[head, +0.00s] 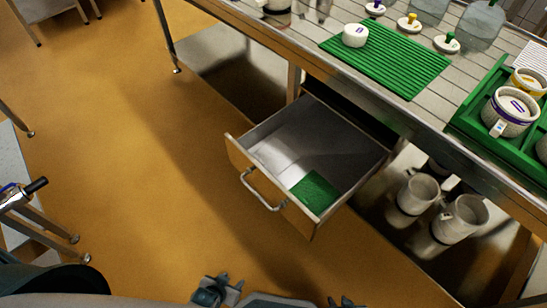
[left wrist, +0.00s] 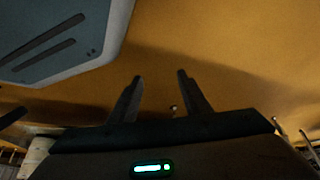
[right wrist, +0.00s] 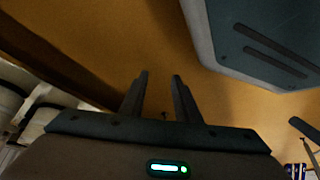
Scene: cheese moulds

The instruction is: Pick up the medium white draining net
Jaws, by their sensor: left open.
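I cannot make out a medium white draining net for certain in any view. The open drawer (head: 240,157) under the table holds a green flat piece (head: 315,191), perhaps a net, in its front right corner; the rest of its metal floor looks bare. A white striped sheet (head: 533,57) lies at the far right of the table, partly cut off. My left gripper (head: 217,291) is at the bottom edge of the head view; its fingers are apart and empty in the left wrist view (left wrist: 160,76). My right gripper (right wrist: 160,75) is open and empty over the floor.
The metal table (head: 300,42) bears a green ribbed mat (head: 400,62) with a white round piece (head: 355,35), several knobbed lids, and a green crate (head: 470,122) with moulds (head: 505,115). Metal pots (head: 416,194) stand on the lower shelf. The floor before the drawer is clear.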

